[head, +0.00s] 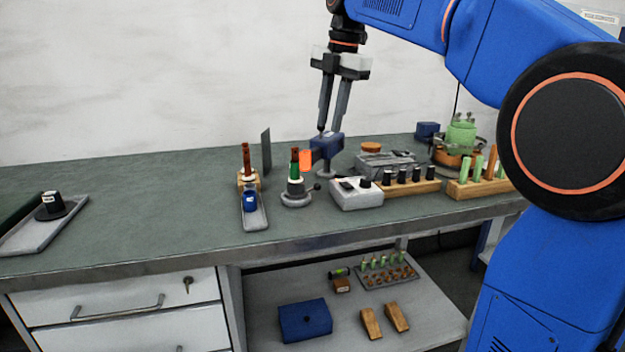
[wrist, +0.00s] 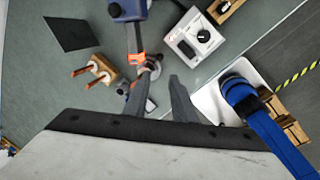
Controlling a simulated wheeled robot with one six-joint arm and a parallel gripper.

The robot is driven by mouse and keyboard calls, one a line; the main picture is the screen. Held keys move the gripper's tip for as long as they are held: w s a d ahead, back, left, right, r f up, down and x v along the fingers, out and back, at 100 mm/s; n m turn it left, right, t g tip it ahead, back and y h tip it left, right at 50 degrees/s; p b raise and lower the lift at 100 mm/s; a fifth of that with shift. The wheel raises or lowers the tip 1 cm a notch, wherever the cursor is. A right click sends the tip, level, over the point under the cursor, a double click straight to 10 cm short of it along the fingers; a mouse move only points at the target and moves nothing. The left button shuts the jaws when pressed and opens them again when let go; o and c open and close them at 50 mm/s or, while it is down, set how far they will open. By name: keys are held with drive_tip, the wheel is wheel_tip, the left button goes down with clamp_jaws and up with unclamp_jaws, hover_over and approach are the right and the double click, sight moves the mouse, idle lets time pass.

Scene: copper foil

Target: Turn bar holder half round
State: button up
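A small wooden block (head: 250,177) with an upright brown bar (head: 246,155) stands at the middle of the bench; I take it for the bar holder, though no label confirms this. In the wrist view the wooden block (wrist: 104,69) lies left of my fingers, with two brown bars showing. My gripper (head: 330,131) points down, right of the block and above the bench. The blue device (head: 326,147) with an orange tab (head: 306,160) overlaps the fingertips in the head view; contact is unclear.
A round grey stand (head: 296,197) with a green and brown upright is between block and gripper. A dark plate (head: 266,150) stands behind. A white control box (head: 355,194) is right.

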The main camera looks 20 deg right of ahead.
approach(303, 187)
drive_tip(key=w+d+f, duration=0.1)
drive_tip(key=f, duration=0.1)
drive_tip(key=d+f, duration=0.1)
drive_tip(key=f, duration=0.2)
drive_tip(key=w+d+f, duration=0.1)
drive_tip(key=f, duration=0.2)
drive_tip(key=shift+w+d+f, duration=0.25)
drive_tip(key=shift+w, duration=0.15)
clamp_jaws()
